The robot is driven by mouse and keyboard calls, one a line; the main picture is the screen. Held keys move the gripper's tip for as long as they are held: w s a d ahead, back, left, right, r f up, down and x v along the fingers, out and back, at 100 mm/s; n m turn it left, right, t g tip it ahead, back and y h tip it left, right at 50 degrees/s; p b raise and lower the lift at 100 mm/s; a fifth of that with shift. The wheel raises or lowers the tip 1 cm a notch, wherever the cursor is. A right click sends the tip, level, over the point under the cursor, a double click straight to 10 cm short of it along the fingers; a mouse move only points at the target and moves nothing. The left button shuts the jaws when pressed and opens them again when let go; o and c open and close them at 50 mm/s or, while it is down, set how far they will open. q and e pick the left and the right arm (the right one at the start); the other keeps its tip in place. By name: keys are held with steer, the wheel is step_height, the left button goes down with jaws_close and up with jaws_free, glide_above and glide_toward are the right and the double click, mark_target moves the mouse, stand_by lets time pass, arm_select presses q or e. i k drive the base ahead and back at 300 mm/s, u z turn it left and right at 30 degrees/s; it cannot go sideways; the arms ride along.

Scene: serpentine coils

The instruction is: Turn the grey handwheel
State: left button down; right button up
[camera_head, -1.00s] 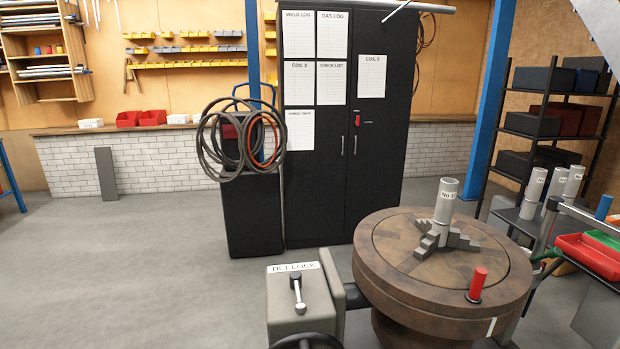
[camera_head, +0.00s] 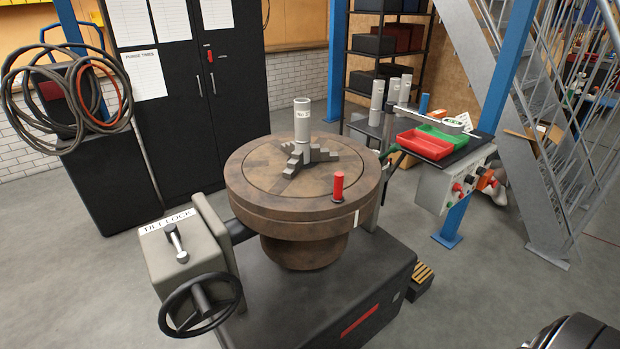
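The handwheel (camera_head: 232,298) is a dark, nearly black ring with spokes and a hub, low at the left of centre in the head view. It is mounted on the front of a grey gearbox (camera_head: 160,262) that carries a label reading TILT LOCK and a small lever (camera_head: 177,243) on top. The gearbox joins the side of a round brown turntable (camera_head: 250,205). Neither of my grippers shows in the head view.
A dark base (camera_head: 290,312) stands under the turntable, with a red peg (camera_head: 338,187) and a grey tube (camera_head: 302,120) on top. A control box (camera_head: 450,190) with trays stands right. A black cabinet (camera_head: 235,100) is behind. Grey floor (camera_head: 70,280) is clear at left.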

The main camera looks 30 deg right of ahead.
mark_target(202, 302)
steer(key=k, duration=1.3)
steer(key=z, duration=0.65)
steer(key=i, duration=0.95)
steer(key=z, duration=0.3)
